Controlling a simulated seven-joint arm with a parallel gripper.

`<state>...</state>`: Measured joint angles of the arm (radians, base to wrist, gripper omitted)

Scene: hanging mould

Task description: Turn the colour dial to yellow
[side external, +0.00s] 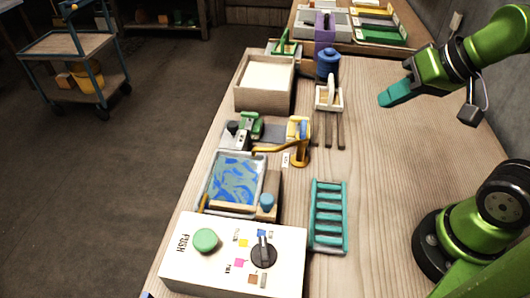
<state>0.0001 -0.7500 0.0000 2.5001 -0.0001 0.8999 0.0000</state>
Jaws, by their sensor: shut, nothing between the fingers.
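The colour dial (264,257) is a round black knob with a grey pointer on the sloping face of a white box (190,278) at the front of the table. Its pointer seems to aim up towards the blue mark (262,233). The yellow mark (243,243) is up and left of the knob; magenta (239,263) and brown (252,279) marks are lower. My gripper (386,99), with teal fingers, is shut and empty. It is in the air at the upper right, well away from the dial.
A green push button (205,240) is left of the dial. A teal rack (328,217), a blue-patterned tray (235,180) and a yellow tap-like piece (298,142) stand behind the box. The table right of the rack is clear. A cart (75,50) stands on the floor.

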